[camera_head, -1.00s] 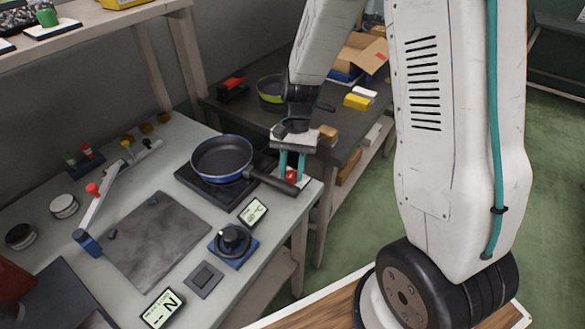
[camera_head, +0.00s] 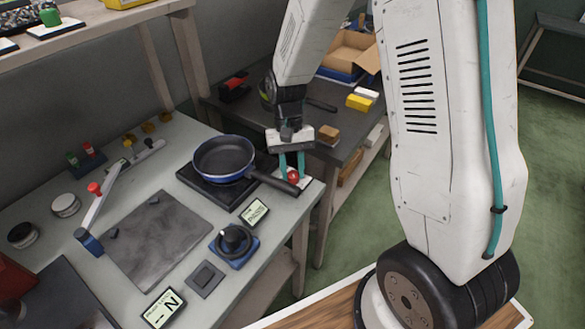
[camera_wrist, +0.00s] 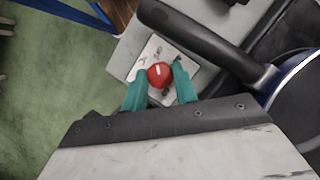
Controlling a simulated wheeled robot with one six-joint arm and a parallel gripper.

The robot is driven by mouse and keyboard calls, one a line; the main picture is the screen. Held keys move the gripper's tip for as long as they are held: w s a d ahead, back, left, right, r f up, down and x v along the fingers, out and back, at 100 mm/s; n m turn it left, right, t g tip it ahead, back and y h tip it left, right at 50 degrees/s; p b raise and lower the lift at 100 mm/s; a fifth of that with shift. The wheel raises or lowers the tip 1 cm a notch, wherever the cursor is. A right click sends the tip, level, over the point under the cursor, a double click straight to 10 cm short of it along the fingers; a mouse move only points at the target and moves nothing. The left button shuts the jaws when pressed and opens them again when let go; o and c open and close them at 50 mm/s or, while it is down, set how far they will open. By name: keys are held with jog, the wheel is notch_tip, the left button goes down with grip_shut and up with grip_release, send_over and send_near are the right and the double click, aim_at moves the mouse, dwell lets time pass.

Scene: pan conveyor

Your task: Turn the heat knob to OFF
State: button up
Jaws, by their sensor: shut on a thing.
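The red heat knob (camera_head: 293,176) sits on a small white plate (camera_head: 305,182) at the table's right corner. In the wrist view the knob (camera_wrist: 159,74) shows a pale pointer mark, and the white plate (camera_wrist: 153,53) around it has dark markings too small to read. My gripper (camera_head: 292,172) points down over the plate, its two teal fingers on either side of the knob. In the wrist view my gripper (camera_wrist: 160,82) is shut on the knob, a fingertip at each side. The fingers partly hide the plate.
A blue-rimmed frying pan (camera_head: 224,157) stands on a black hot plate (camera_head: 214,189). Its dark handle (camera_head: 273,181) reaches close beside my gripper, also in the wrist view (camera_wrist: 205,42). A small display (camera_head: 255,212) and a black dial on a blue base (camera_head: 234,244) stand nearer the front.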

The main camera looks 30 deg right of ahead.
jog(key=o, duration=1)
jog(key=shift+c, duration=0.2)
jog(key=v, duration=0.8)
